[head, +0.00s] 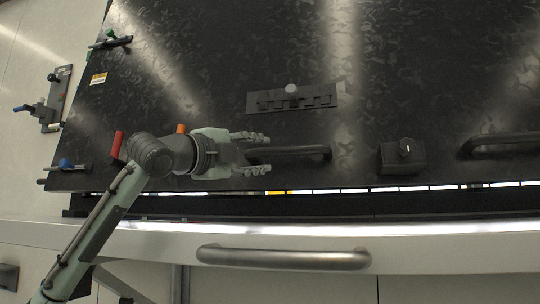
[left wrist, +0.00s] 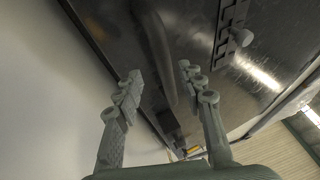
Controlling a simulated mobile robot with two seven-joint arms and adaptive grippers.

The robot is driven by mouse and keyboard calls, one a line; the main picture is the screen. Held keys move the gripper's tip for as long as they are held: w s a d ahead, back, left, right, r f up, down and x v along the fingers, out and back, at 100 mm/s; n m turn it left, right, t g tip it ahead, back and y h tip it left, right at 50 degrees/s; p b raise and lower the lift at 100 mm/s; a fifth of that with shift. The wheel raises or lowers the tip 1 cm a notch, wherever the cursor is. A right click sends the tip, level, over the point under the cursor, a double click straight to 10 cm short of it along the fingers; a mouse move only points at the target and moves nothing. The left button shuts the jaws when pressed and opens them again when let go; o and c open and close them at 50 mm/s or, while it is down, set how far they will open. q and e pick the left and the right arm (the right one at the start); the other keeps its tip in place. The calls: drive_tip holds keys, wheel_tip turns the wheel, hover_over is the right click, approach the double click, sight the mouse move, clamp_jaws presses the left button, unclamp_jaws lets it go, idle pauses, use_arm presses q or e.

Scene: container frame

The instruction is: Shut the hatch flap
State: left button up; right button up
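The hatch flap (head: 220,80) is a large dark, mottled panel filling most of the head view. A black bar handle (head: 300,151) is on the flap near that edge. My left gripper (head: 255,154) is open and empty, its fingertips above and below the handle's left end in the picture. In the left wrist view the open fingers (left wrist: 161,80) point toward the same dark handle bar (left wrist: 153,40); I see no clear contact. My right gripper is out of view.
A second black handle (head: 500,142), a black knob block (head: 402,156) and a slotted latch plate (head: 292,98) are on the panel. Coloured levers (head: 66,164) line its left edge. A light counter with a metal rail (head: 283,258) runs below.

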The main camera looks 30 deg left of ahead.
use_arm(q)
drive_tip(key=d+v, duration=0.1)
drive_tip(key=v, duration=0.6)
drive_tip(key=shift+a, duration=0.45)
